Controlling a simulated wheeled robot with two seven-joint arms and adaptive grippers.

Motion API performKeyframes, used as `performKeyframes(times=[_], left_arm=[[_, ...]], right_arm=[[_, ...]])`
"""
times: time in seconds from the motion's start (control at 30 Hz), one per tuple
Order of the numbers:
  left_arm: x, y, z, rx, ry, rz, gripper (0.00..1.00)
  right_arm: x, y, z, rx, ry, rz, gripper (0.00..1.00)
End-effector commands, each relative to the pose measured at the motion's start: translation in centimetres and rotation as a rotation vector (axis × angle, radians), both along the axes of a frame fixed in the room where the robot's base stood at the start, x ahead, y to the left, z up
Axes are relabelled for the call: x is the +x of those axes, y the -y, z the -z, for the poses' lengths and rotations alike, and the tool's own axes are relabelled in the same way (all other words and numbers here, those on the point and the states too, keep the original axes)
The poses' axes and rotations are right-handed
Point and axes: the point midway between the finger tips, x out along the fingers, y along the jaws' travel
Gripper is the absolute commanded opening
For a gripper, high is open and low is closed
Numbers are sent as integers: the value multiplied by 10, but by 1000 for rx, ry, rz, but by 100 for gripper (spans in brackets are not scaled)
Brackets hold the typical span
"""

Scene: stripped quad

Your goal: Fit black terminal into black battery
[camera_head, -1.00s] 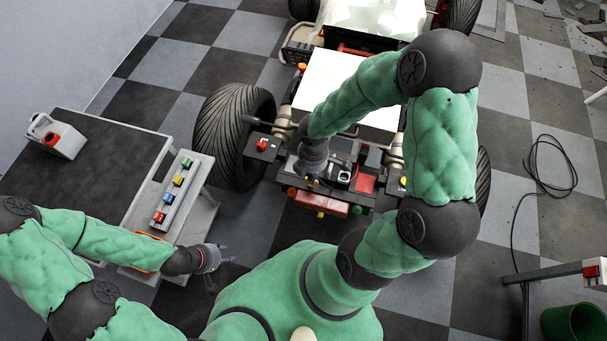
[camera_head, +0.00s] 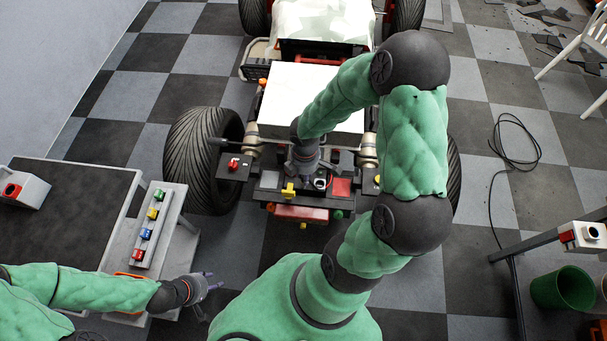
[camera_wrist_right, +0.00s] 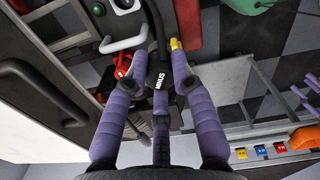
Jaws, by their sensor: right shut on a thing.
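My right gripper (camera_head: 304,172) is over the rear deck of the stripped quad. In the right wrist view its purple fingers (camera_wrist_right: 158,80) are closed around a black piece lettered MINUS (camera_wrist_right: 158,82), the black terminal. A black cable runs up from this piece. In the head view the hand hides the terminal. A yellow part (camera_head: 290,190) is just left of this hand on the deck. I cannot pick out the black battery with certainty among the dark parts around the hand. My left gripper (camera_head: 207,284) is open and empty, right of the grey bench's front end.
The grey bench (camera_head: 180,225) holds a rack with green, yellow, blue and red blocks (camera_head: 148,228). A red switch (camera_head: 233,164) and a red panel (camera_head: 341,187) sit on the quad's rear. A green bucket (camera_head: 560,287) stands at right.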

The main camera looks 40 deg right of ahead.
Motion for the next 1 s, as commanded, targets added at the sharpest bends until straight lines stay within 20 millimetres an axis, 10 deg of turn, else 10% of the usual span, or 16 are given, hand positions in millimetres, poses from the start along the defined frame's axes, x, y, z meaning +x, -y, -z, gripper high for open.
performKeyframes(times=[1.0], left_arm=[[0, 0, -5, 0, 0, 0, 40]], right_arm=[[-11, 62, 0, 0, 0, 284, 0]])
